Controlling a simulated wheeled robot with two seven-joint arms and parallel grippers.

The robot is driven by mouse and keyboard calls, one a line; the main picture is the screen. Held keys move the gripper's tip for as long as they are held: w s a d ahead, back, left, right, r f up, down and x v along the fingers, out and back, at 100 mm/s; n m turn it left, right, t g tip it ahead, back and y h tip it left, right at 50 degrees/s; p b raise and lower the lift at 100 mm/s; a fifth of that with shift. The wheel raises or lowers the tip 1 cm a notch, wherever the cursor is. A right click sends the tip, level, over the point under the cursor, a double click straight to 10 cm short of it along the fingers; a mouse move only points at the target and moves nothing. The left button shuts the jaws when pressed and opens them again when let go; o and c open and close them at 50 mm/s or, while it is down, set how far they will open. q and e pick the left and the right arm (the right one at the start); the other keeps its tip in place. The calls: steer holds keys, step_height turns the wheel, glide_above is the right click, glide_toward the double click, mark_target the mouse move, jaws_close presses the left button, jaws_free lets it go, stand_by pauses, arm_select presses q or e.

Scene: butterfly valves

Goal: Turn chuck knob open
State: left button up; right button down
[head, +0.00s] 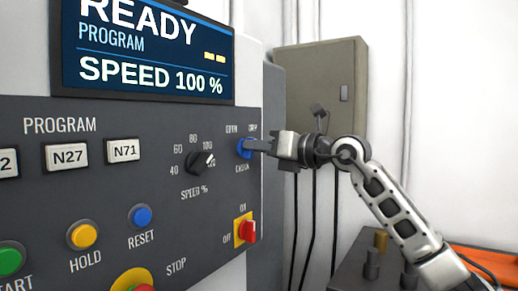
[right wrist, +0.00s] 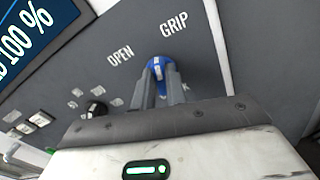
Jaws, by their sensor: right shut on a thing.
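The chuck knob (head: 243,149) is a blue knob at the right side of the grey machine panel, with the labels OPEN and GRIP above it and CHUCK below. It also shows in the right wrist view (right wrist: 157,65), between the fingertips, with a white mark on it. My right gripper (head: 251,146) reaches in from the right and is shut on the knob; its two fingers also show in the right wrist view (right wrist: 161,80). The fingers hide part of the knob, and I cannot tell exactly which label its mark points to. My left gripper is not in view.
A black speed dial (head: 200,162) sits left of the knob. A red and yellow on/off switch (head: 246,230) is below it. A screen (head: 150,50) reading READY is above. A grey wall box (head: 322,85) stands behind my right arm.

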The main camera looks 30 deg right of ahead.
arm_select(q)
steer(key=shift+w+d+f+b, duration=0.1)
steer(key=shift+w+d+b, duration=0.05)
steer(key=shift+b, duration=0.35)
arm_select(e)
steer(key=n, duration=0.8)
steer(key=shift+s+a+n, duration=0.1)
steer(key=shift+a+n, duration=0.1)
steer(key=shift+n, duration=0.5)
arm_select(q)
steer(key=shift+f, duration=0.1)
arm_select(e)
steer(key=c, duration=1.4)
jaws_free()
steer(key=shift+c, duration=0.2)
